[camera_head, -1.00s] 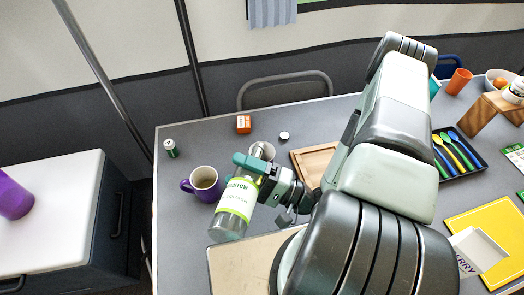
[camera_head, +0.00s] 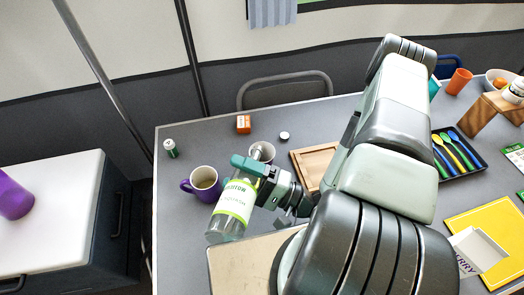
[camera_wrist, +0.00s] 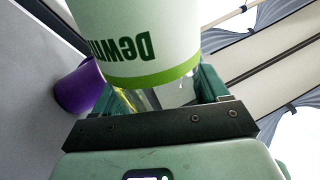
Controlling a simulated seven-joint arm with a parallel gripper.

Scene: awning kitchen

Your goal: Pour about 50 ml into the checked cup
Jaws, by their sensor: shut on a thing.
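My gripper (camera_head: 244,172) is shut on a clear bottle (camera_head: 222,229) with a white and green label. The bottle is tilted, its base toward the front left and its neck toward the back right. In the wrist view the bottle's label (camera_wrist: 140,40) fills the top, its lettering upside down. A pale cup (camera_head: 269,151) stands behind the gripper by the bottle's neck, partly hidden; I cannot make out a checked pattern on it. I cannot see whether liquid is flowing. A purple mug (camera_head: 203,187) stands upright left of the gripper and also shows in the wrist view (camera_wrist: 79,90).
A small orange box (camera_head: 244,124), a white lid-like disc (camera_head: 284,136) and a green can (camera_head: 171,149) are toward the back. A wooden board (camera_head: 312,165) lies right of the cup, and a cutlery tray (camera_head: 463,169) farther right. A beige board (camera_head: 232,270) lies in front.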

